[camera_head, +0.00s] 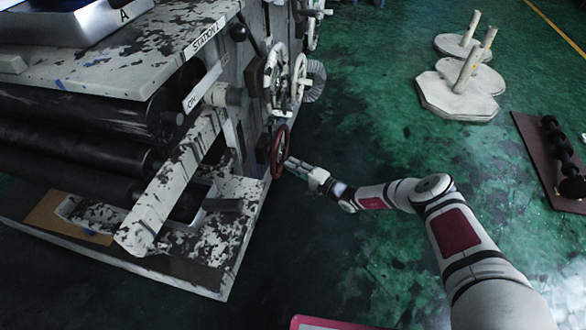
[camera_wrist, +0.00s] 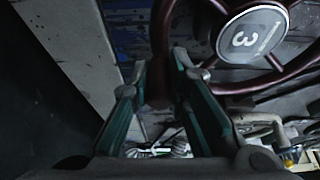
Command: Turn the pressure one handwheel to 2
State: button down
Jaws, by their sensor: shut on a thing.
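The dark red handwheel (camera_head: 279,150) stands on the side of the worn, white-painted machine, low in the head view. In the wrist view its hub plate (camera_wrist: 252,35) carries a "3", which looks turned on its side. I cannot tell from the picture whether this is the wheel's name or a setting. My gripper (camera_head: 291,163) is at the right side of the wheel. In the wrist view my gripper's fingers (camera_wrist: 159,72) close on the wheel's rim from both sides. The part of the rim between the fingers is partly hidden.
Larger pale handwheels (camera_head: 274,76) and a grey corrugated hose (camera_head: 315,80) are above on the same machine side. Black rollers (camera_head: 75,135) lie to the left. White stands (camera_head: 460,92) and a board with dark weights (camera_head: 560,155) are to the right. Green floor around my arm is clear.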

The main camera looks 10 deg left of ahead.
jog(key=c, duration=1.5)
grip_release()
jog(key=v, duration=1.2)
